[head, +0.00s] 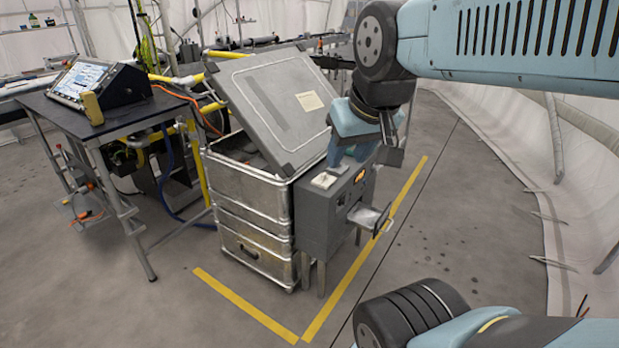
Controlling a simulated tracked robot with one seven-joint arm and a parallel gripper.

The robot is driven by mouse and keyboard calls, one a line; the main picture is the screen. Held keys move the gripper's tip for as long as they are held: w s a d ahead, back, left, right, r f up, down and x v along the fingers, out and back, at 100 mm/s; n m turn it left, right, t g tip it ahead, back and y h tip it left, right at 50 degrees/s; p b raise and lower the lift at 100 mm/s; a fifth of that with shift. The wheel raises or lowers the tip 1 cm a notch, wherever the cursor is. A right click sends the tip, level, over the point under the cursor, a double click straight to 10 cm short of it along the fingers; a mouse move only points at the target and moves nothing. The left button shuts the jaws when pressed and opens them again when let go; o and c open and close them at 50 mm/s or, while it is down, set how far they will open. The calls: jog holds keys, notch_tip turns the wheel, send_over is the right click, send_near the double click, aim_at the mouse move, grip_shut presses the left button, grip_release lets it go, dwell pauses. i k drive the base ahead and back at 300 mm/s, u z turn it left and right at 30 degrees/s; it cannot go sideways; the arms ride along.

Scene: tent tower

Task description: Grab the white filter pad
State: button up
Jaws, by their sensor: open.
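A small white square piece (324,181), which looks like the white filter pad, lies on top of a grey metal box on legs (321,222). A pale, shiny open tray (367,216) sticks out of the box's front; I cannot tell what is in it. My gripper (345,161) points down over the box top, just right of and a little behind the white piece. It is open, apart from the white piece, with nothing seen between its fingers. Its far side is hidden by my own wrist.
A large aluminium crate (250,210) with its grey lid (268,105) tilted up stands directly left of the box. Floor at the right is open, beside the tent wall.

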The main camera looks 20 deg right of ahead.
aim_at(324, 181)
jog(key=u, duration=0.05)
jog(key=i, duration=0.95)
jog(key=z, duration=0.1)
